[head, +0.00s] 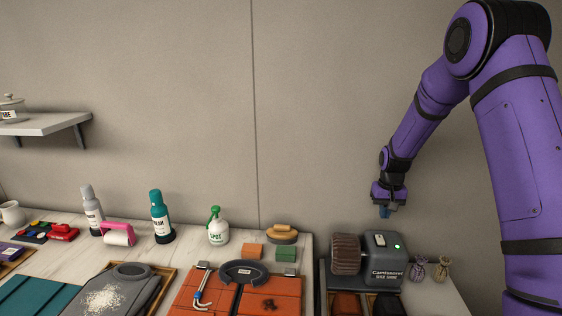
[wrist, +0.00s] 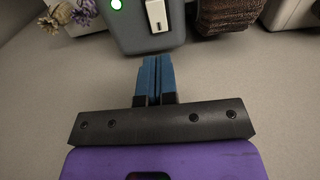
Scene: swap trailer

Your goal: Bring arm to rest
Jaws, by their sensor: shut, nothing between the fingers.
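My purple arm comes in from the right of the head view and bends down toward the counter. My gripper (head: 385,212) hangs above the grey brush machine (head: 383,255), with its fingers pointing down. In the wrist view the blue fingers of my gripper (wrist: 155,62) are together with nothing between them. The grey machine (wrist: 135,22) shows past the fingertips, with its switch and green light. I cannot tell the exact gap between the fingertips and the machine.
The machine's brown brush (head: 346,254) sticks out to its left. A wall shelf (head: 45,124) is far left. The wall area above the counter is clear.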

